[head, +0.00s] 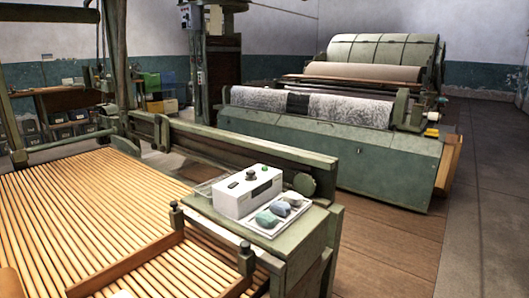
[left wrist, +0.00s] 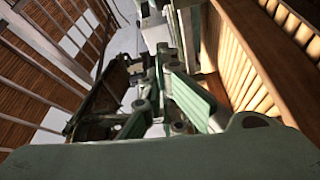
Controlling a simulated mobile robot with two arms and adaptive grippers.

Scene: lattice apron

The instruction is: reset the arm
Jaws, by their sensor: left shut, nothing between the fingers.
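No gripper or arm of mine shows clearly in the head view. In the left wrist view my left gripper (left wrist: 163,52) shows as grey-green jointed links in the middle of the picture, shut and empty. A broad grey-green part of my wrist fills the bottom of that view. The gripper is seen against slatted surfaces and a wooden board; I cannot tell how far it is from them. My right gripper is in neither view.
A slatted lattice apron (head: 75,225) fills the left front. Beside it a green stand (head: 290,245) carries a white control box (head: 248,190) and a tray (head: 262,228) with several greyish pieces. A green roller machine (head: 350,160) stands behind. Floor (head: 480,240) at right is clear.

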